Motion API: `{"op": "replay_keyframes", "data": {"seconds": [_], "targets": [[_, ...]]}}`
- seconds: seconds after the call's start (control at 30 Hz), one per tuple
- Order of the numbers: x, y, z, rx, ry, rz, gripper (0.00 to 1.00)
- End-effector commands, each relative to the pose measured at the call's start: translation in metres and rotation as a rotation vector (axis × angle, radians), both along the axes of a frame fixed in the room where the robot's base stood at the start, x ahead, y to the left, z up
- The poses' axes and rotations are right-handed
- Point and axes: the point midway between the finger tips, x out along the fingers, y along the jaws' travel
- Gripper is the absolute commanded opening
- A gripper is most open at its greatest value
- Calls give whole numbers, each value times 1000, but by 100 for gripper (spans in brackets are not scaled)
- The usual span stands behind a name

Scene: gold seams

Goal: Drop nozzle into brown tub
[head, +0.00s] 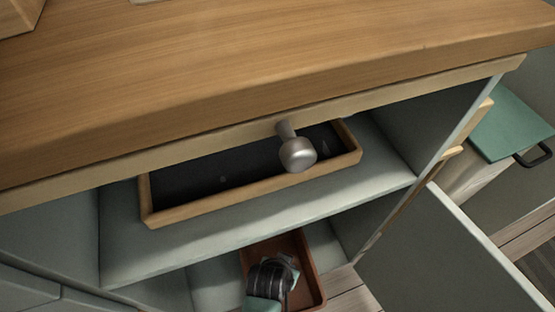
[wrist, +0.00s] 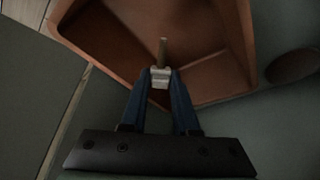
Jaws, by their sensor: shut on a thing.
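The brown tub (head: 313,270) sits on the lower level of the open cabinet. Its reddish-brown inside fills the upper part of the wrist view, with its wall at the left (wrist: 75,15). My gripper (wrist: 160,84) has two blue fingers closed on the nozzle (wrist: 160,76), a small pale grey piece with a thin brownish stem pointing away from the fingers. In the wrist view the nozzle appears over the tub's opening, near its closer edge. In the head view a dark, striped shape covers part of the tub, and the nozzle cannot be made out there.
A wooden tray (head: 252,197) with a dark lining sits on the shelf above the tub. A rounded metal knob (head: 298,153) juts out in front of it. The wooden counter (head: 270,60) overhangs the shelves. An open cabinet door (head: 440,260) stands at the right.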

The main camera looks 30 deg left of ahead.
Motion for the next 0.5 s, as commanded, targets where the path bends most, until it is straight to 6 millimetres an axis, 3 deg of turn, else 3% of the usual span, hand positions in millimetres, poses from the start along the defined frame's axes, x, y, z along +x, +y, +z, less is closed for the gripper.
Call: {"op": "replay_keyframes", "data": {"seconds": [0.33, 0.37, 0.5], "targets": [[0, 0, -6, 0, 0, 0, 0], [0, 0, -6, 0, 0, 0, 30], [0, 0, -6, 0, 0, 0, 56]]}}
